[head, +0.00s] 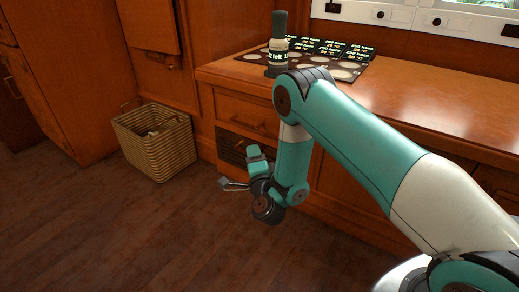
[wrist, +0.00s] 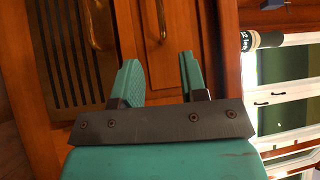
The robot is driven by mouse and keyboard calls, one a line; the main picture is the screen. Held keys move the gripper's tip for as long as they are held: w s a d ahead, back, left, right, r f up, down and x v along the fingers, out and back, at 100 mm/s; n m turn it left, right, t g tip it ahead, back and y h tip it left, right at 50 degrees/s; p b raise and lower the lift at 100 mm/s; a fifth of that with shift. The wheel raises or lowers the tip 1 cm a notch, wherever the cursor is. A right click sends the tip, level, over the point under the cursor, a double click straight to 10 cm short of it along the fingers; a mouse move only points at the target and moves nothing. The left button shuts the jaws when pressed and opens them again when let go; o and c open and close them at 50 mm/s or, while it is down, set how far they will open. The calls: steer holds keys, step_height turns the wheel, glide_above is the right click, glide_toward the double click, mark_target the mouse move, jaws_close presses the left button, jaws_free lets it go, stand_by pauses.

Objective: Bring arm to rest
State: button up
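My gripper (head: 238,170) hangs in front of the wooden cabinet, below the counter top, at the end of my bent arm. In the wrist view my gripper (wrist: 160,78) shows two teal fingers standing apart with nothing between them. The arm reaches in from the lower right, rises to an elbow in front of the counter and drops down to the wrist. The gripper looks clear of the cabinet front, though the exact gap cannot be told.
A dark bottle with a lettered label (head: 278,45) stands on the counter (head: 430,95) beside a dark panel with pale discs and small lit signs (head: 330,47). A wicker basket (head: 155,150) stands on the floor at left. The wooden floor (head: 110,230) is open at lower left.

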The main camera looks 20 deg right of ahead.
steer(key=shift+v, duration=0.8)
steer(key=a+r+n+g+y+p, duration=0.2)
steer(key=a+r+n+y, duration=0.25)
steer(key=r, duration=0.35)
steer(key=a+r+n+g+y+p, duration=0.1)
steer(key=a+r+n+y+p, duration=0.3)
steer(key=r, duration=0.4)
steer(key=s+a+r+n+g+y+p, duration=0.3)
steer(key=s+a+r+n+g+y, duration=0.35)
steer(key=r, duration=0.45)
steer(key=s+d+r+n+g+h+p, duration=0.3)
steer(key=s+r, duration=0.1)
steer(key=s, duration=0.5)
steer(key=s+d+r+n+g+h+p, duration=0.2)
steer(key=s+d+r+n+g, duration=0.15)
steer(key=s, duration=0.65)
steer(key=s+d+r+n+g+h+p, duration=0.3)
steer(key=s+r+n, duration=0.1)
steer(key=s, duration=0.5)
step_height(320, 180, up, 37)
steer(key=p, duration=3.6)
steer(key=shift+w+f, duration=0.2)
steer(key=shift+w, duration=0.1)
